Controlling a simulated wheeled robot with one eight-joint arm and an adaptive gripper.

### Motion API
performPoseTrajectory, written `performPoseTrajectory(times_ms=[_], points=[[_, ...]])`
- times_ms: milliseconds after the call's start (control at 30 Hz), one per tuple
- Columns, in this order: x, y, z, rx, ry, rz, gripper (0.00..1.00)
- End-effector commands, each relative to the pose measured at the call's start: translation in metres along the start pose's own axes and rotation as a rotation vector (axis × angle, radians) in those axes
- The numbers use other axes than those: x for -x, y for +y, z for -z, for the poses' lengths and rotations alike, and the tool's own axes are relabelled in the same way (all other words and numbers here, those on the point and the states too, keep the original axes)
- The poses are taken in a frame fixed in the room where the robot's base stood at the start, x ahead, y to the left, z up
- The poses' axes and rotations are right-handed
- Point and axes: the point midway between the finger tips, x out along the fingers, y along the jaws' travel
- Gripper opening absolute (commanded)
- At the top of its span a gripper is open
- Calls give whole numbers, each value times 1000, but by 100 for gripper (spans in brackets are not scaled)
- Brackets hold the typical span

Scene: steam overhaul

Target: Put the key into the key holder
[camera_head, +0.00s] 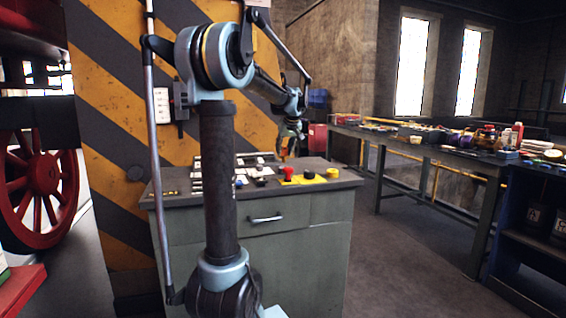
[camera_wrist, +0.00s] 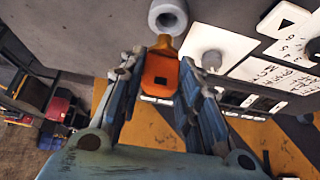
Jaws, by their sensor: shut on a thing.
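My gripper (camera_wrist: 160,75) is shut on the orange key (camera_wrist: 160,72) in the wrist view. The key's narrower end points toward a grey round socket (camera_wrist: 168,18), which looks like the key holder, at the top of that view. The key's tip shows close to the socket's rim, but I cannot tell whether they touch. In the head view my gripper (camera_head: 291,131) is above the top of the grey cabinet (camera_head: 330,184), with the orange key below its fingers. The socket is hard to pick out there.
A red button (camera_head: 289,171), black knob and yellow button (camera_head: 332,172) stand on the cabinet's right side. A cluttered workbench (camera_head: 430,150) is further right.

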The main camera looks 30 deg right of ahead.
Motion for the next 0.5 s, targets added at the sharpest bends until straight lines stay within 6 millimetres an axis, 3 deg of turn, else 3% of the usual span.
performPoseTrajectory(times_ms=[500], points=[[-37,0,-24,0,0,0,5]])
